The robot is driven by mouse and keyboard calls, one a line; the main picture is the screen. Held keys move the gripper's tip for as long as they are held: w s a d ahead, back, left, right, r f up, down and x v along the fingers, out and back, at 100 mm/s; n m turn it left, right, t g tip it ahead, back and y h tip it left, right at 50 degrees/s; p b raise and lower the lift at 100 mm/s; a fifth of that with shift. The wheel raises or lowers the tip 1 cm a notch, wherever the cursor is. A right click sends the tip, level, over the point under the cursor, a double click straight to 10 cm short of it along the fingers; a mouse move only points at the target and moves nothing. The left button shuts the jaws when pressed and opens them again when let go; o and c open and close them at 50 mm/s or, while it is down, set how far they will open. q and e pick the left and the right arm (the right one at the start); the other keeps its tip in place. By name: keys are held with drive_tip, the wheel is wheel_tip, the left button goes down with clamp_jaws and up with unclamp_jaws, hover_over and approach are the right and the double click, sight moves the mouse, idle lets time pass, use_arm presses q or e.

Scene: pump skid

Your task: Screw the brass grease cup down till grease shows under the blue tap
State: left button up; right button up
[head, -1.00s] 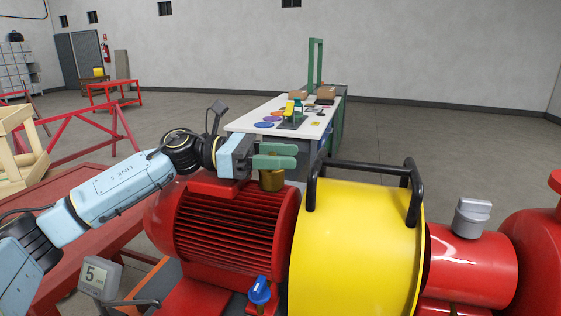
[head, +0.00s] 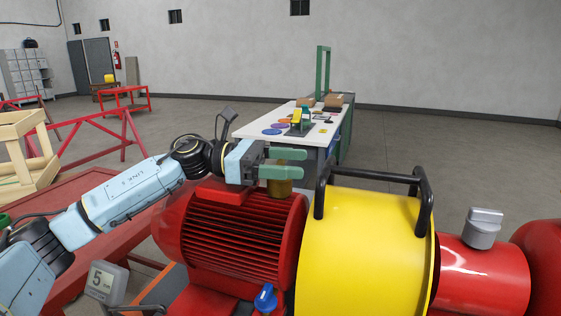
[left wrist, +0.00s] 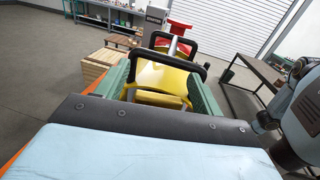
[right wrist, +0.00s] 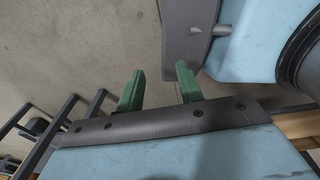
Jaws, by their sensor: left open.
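My right gripper (right wrist: 160,70) is open and empty over bare floor.
The yellow guard (head: 365,250) with a black handle (head: 375,175) stands just right of the cup. A grey cap (head: 484,228) sits on the red pump body (head: 485,275). A display reading 5 (head: 105,282) is at lower left. A white workbench (head: 250,130) stands behind.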

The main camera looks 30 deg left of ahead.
use_arm(q)
drive_tip(key=b+v, duration=0.1)
drive_tip(key=v, duration=0.5)
drive_tip(key=b+v, duration=0.2)
drive_tip(key=v, duration=0.4)
drive_tip(key=shift+w+a+f+b, duration=0.1)
drive_tip(key=shift+a+f+b, duration=0.1)
drive_tip(key=shift+b, duration=0.1)
drive_tip(key=shift+a, duration=0.25)
drive_tip(key=shift+s+r, duration=0.15)
drive_tip(key=shift+s, duration=0.1)
drive_tip(key=shift+a, duration=0.2)
use_arm(e)
drive_tip(key=d+f, duration=0.3)
drive_tip(key=d, duration=0.2)
drive_tip(key=shift+w+f+h, duration=0.2)
drive_tip(key=shift+f+h, duration=0.15)
drive_tip(key=shift+h, duration=0.05)
drive_tip(key=shift+a, duration=0.35)
use_arm(q)
drive_tip(key=shift+r, duration=0.15)
use_arm(e)
drive_tip(key=shift+s+r, duration=0.1)
drive_tip(key=shift+s, duration=0.35)
